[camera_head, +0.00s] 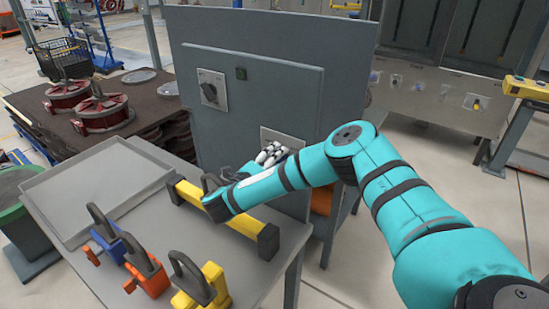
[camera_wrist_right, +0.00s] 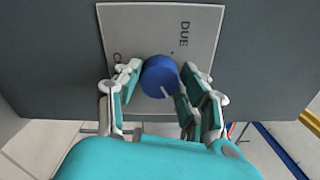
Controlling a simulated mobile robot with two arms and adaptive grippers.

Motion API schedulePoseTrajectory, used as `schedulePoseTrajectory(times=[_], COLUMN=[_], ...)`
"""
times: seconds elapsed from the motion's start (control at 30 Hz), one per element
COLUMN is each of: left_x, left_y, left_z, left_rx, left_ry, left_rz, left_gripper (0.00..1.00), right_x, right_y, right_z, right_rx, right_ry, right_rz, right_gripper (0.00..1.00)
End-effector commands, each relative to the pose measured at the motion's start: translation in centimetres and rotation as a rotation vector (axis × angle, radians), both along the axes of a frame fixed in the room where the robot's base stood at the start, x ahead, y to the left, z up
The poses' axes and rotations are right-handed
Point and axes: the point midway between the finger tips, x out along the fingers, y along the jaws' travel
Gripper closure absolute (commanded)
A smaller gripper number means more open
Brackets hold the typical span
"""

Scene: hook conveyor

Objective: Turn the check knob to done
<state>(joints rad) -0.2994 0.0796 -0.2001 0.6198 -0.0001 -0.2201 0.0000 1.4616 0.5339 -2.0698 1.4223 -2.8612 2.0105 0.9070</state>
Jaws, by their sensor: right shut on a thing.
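The check knob (camera_wrist_right: 158,76) is a round blue knob on a light plate (camera_wrist_right: 200,20) in the right wrist view. The plate reads "DUE" at upper right; lettering at left is partly hidden by a finger. The knob's white mark points to the lower right, away from "DUE". My right gripper (camera_wrist_right: 161,82) is shut on the knob, one finger on each side. In the head view, my right gripper (camera_head: 271,154) is at the plate (camera_head: 284,137) low on the grey panel's right side, and hides the knob. My left gripper is out of view.
On the table in front are a grey tray (camera_head: 60,190), a yellow bar (camera_head: 230,217) and blue (camera_head: 107,243), orange (camera_head: 150,276) and yellow (camera_head: 205,290) hook pieces. Red-brown parts (camera_head: 103,112) sit behind left.

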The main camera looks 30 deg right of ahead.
Motion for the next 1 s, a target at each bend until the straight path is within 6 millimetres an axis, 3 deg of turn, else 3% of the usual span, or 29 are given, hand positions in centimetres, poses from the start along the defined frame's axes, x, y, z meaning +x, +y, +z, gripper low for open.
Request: schedulePoseTrajectory(times=[0.07,0.1,0.27,0.57,1.0], left_x=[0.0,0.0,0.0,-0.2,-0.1], left_y=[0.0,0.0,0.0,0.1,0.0], left_z=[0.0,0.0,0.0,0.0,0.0], left_rx=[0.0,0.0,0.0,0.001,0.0], left_ry=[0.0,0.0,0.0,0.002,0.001], left_rz=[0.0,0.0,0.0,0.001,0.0], left_gripper=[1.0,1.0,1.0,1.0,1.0], right_x=[-0.1,-0.1,-0.1,0.0,-0.9], right_y=[0.1,0.1,0.1,0.2,2.5], right_z=[-0.3,-0.3,-0.2,-0.1,0.2], right_rx=[0.003,0.003,0.002,0.002,-0.005], right_ry=[0.006,0.006,0.004,0.003,-0.001], right_rz=[0.0,0.0,0.001,0.003,0.005], right_gripper=[0.92,0.55,0.36,0.36,0.36])
